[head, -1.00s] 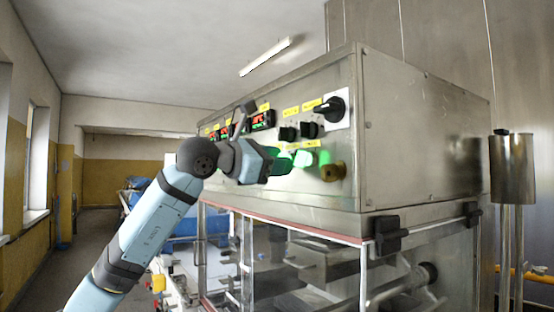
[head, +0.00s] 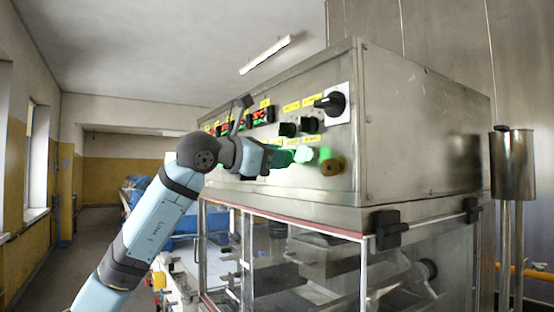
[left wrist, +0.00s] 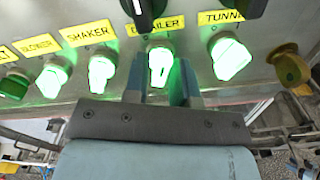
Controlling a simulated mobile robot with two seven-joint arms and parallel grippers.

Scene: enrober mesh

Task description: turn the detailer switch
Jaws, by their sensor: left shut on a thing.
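The detailer switch (left wrist: 159,68) is a small knob glowing green under a yellow label (left wrist: 160,28), which a black knob partly covers. In the left wrist view my left gripper (left wrist: 157,85) has one finger on each side of this switch and is shut on it. The knob's grip looks close to upright. In the head view my left gripper (head: 268,158) is at the front panel, left of the bright green lights (head: 302,155), and its fingertips are hard to make out. My right gripper is not in view.
The shaker switch (left wrist: 101,74) and blower switch (left wrist: 53,77) glow on the left, the tunnel switch (left wrist: 230,57) on the right. A brass-coloured knob (head: 332,166) is at the panel's right end. Clear guard panels are below. A metal cylinder (head: 512,165) stands at right.

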